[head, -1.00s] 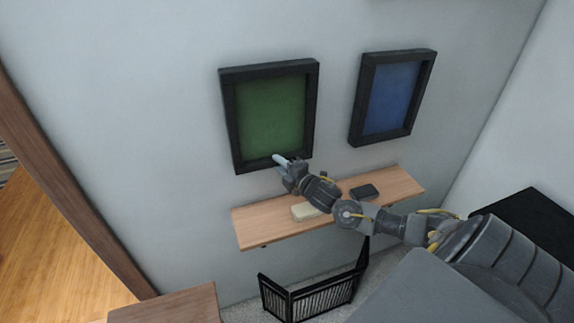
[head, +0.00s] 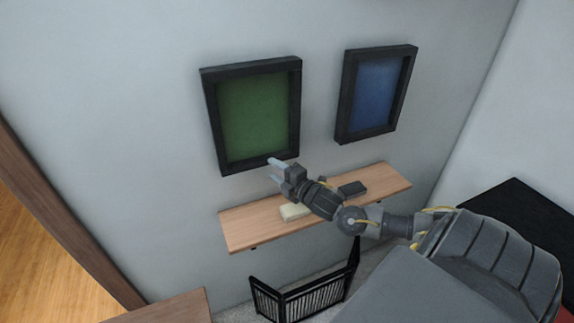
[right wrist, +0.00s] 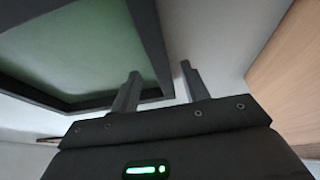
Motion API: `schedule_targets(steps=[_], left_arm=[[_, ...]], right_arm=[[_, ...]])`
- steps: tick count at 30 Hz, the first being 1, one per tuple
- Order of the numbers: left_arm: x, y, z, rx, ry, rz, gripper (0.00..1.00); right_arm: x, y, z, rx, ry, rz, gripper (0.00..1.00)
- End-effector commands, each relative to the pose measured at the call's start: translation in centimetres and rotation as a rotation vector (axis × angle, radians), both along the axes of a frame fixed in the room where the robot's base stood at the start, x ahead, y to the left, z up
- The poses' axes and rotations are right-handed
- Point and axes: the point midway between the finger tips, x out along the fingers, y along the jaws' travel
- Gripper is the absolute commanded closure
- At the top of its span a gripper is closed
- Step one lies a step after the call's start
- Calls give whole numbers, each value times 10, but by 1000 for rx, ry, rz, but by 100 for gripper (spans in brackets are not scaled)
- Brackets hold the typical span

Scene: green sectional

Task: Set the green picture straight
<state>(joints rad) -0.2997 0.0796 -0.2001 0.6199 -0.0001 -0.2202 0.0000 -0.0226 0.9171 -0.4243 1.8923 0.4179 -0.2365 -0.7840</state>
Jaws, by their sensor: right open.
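The green picture (head: 253,115), in a thick black frame, hangs on the grey wall left of the blue picture. I see no clear tilt of it against the blue one. My right gripper (head: 275,165) is at its lower edge, right of the middle, with its fingertips over the bottom bar in the head view. My left gripper is not in view.
A blue picture (head: 377,90) hangs to the right. Below is a wooden shelf (head: 250,232) with a pale block (head: 294,211) and a dark block (head: 352,189); my right arm passes over it. A black rack (head: 305,297) stands beneath. A black surface (head: 520,235) is at right.

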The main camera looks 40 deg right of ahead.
Motion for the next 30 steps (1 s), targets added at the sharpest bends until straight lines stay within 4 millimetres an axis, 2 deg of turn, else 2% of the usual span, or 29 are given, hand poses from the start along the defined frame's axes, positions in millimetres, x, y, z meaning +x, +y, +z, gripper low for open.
schedule_targets(steps=[1,6,12,30], left_arm=[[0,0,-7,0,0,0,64],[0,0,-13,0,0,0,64],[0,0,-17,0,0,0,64],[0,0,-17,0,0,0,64]], right_arm=[[-12,0,-4,0,3,2,55],[-40,-2,-3,-1,3,2,55],[-59,-3,-1,0,0,0,55],[-64,-4,1,1,-1,-1,55]])
